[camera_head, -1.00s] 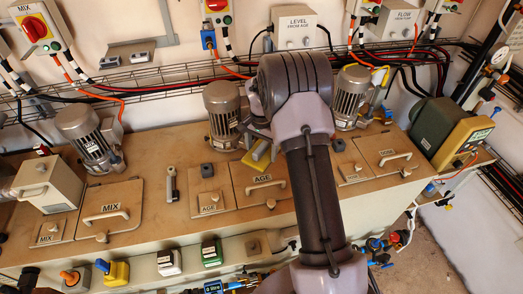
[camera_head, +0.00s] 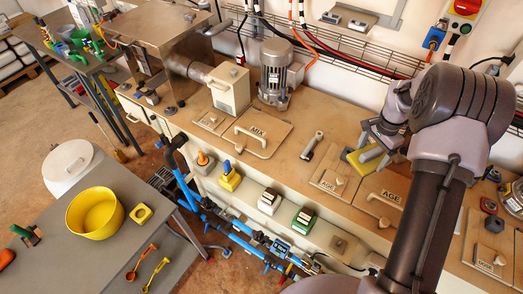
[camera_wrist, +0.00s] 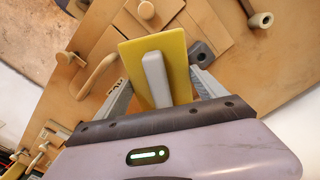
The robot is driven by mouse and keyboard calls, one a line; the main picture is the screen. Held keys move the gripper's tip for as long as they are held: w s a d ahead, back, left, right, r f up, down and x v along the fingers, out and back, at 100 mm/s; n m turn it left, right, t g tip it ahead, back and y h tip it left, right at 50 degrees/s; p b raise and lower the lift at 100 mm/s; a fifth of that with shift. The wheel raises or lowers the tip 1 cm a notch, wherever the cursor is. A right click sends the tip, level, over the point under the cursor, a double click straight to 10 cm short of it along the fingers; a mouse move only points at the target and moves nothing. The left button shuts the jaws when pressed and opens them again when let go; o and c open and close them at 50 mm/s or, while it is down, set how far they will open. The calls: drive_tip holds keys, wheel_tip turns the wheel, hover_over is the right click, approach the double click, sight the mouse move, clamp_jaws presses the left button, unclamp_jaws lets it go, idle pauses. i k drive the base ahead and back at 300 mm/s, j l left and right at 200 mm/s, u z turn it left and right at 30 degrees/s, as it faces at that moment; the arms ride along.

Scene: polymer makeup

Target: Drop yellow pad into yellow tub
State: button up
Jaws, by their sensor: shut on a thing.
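The yellow pad (camera_head: 362,160) is a flat yellow slab with a grey bar on its face, seen clearly in the wrist view (camera_wrist: 176,52). My gripper (camera_head: 376,150) is shut on it and holds it above the tan bench top, near the AGE lids. The yellow tub (camera_head: 82,228) is a round, open tub on the grey table at the lower left, far from my gripper. Its visible inside looks empty.
A white drum (camera_head: 70,168) stands behind. Blue pipes (camera_head: 215,222) and the bench (camera_head: 185,128) lie between the tub and my gripper.

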sight(106, 220)
drive_tip(key=u, duration=2.25)
drive_tip(key=i+j+z, duration=0.25)
drive_tip(key=i+j, duration=0.8)
